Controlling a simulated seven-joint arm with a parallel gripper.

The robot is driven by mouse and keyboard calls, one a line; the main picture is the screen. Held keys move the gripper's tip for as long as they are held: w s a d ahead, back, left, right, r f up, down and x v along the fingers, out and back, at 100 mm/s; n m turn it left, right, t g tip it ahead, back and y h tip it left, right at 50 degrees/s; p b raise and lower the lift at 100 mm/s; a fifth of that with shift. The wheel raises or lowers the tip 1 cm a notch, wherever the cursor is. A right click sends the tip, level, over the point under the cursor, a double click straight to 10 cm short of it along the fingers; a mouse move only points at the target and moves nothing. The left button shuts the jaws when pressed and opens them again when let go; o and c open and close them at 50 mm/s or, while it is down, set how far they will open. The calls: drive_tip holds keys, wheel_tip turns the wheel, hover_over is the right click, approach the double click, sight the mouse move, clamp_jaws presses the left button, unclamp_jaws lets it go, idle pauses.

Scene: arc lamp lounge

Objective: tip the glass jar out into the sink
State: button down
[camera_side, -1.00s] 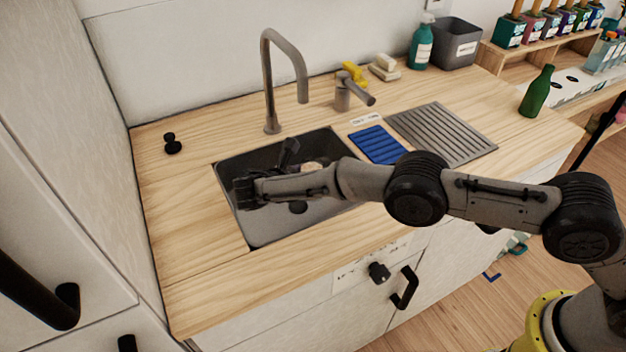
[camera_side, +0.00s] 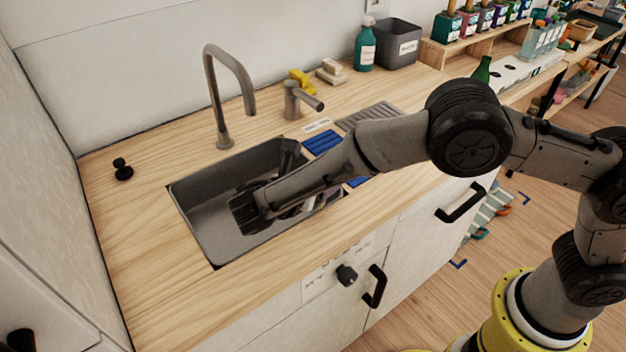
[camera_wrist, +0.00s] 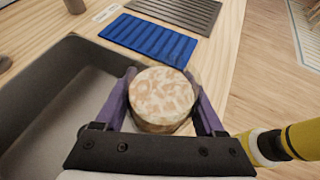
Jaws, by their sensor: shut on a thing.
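The jar (camera_wrist: 163,95) shows in the wrist view as a round, mottled cream and tan top between the purple-grey fingers of my gripper (camera_wrist: 165,108). The gripper is shut on it. I cannot tell whether that top is a lid or contents, and the jar's lower part is hidden. The dark grey sink (camera_wrist: 48,98) lies to the left of the jar in the wrist view. In the side view my gripper (camera_side: 268,200) is over or inside the sink (camera_side: 200,215), and my arm hides the jar there. I see nothing pouring.
A curved tap (camera_side: 215,100) stands behind the sink, with a lever (camera_side: 295,100) to its right. A blue mat (camera_side: 322,142) and a ribbed drainer (camera_side: 370,114) lie right of the sink. A black knob (camera_side: 123,170) stands at left.

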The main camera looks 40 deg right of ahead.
drive_tip(key=w+a+f, duration=0.1)
drive_tip(key=w+a, duration=0.5)
drive_tip(key=w, duration=0.5)
drive_tip(key=w+f, duration=0.1)
drive_tip(key=f, duration=0.2)
drive_tip(key=w+f, duration=0.1)
drive_tip(key=f, duration=0.2)
drive_tip(key=w+d+f, duration=0.1)
drive_tip(key=f, duration=0.2)
drive_tip(key=shift+w+f, duration=0.1)
drive_tip(key=shift+f, duration=0.05)
drive_tip(key=shift+w+r+m+t+y, duration=0.1)
drive_tip(key=shift+r+m+t+y, duration=0.25)
drive_tip(key=shift+m+y, duration=0.2)
drive_tip(key=shift+w+a+r+m+t+y, duration=0.2)
drive_tip(key=shift+r+m+t+y, duration=0.15)
drive_tip(key=shift+m+t+y, duration=0.4)
drive_tip(key=shift+r+m+t+y, duration=0.2)
drive_tip(key=shift+m+t+y, duration=0.1)
drive_tip(key=shift+m+y, duration=0.25)
drive_tip(key=shift+a, duration=0.1)
drive_tip(key=shift+m+t+y, duration=0.25)
drive_tip(key=shift+m+t, duration=0.05)
drive_tip(key=shift+m, duration=0.05)
